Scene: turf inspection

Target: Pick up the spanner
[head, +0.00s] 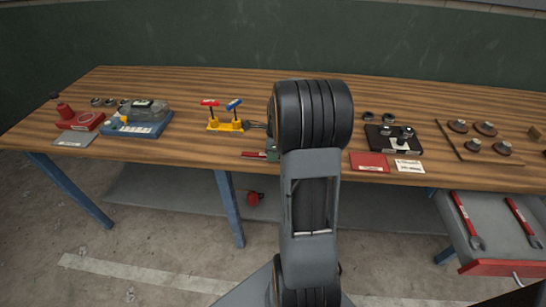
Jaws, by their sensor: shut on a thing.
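Two spanners with red handles and grey open jaws lie in the open drawer at the right: a left spanner (467,220) and a right spanner (522,221). They lie apart and slanted, with their jaws toward the drawer's front. My arm rises through the middle of the head view, well to the left of the drawer. My gripper does not show; the arm hides whatever is behind it. A small red piece (254,155) shows at the bench edge just left of my arm; I cannot tell what it is.
The drawer (491,205) hangs open under the wooden bench (180,90). On the bench are a blue-based device (138,128), a yellow block (226,125) with red and blue handles, a black plate (380,146) and a board (465,150) with round parts. A red round object (255,198) is below.

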